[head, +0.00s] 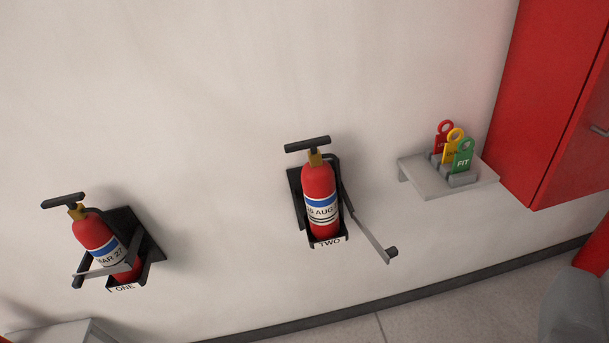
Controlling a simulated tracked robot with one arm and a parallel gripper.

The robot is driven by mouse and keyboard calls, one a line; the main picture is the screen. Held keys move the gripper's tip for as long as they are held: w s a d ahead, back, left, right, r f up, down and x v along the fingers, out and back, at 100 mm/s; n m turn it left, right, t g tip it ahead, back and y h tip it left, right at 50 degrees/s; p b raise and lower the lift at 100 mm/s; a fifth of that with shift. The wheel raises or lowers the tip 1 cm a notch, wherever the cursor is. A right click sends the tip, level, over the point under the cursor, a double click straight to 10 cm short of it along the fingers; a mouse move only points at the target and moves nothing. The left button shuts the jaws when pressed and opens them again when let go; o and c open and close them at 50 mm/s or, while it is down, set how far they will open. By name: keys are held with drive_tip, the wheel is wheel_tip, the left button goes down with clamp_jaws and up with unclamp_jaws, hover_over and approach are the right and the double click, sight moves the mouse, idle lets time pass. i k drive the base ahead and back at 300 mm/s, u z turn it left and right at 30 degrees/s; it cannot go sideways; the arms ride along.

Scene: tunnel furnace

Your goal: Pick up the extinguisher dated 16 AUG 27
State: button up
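A red extinguisher (319,190) with a black T-handle stands in the black wall bracket marked TWO (330,243). Its label shows "AUG" with a 6 before it; the rest wraps out of sight. The bracket's strap arm (370,232) is swung open to the right, away from the extinguisher. A second red extinguisher (93,232) sits tilted in the picture in the bracket marked ONE (148,245). Its label reads "AR 27" at the visible part, and a strap (105,271) lies across its front. My gripper is not in view.
A grey wall shelf (420,180) at right holds red, yellow and green (463,157) ring-topped tags; the green one reads FIT. A red cabinet (545,95) stands beyond it. A grey-and-red shape (570,305) fills the lower right corner. The wall around bracket TWO is clear.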

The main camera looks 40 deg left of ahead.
sight(318, 179)
drive_tip(key=u, duration=0.45)
drive_tip(key=i, duration=0.85)
drive_tip(key=u, duration=0.55)
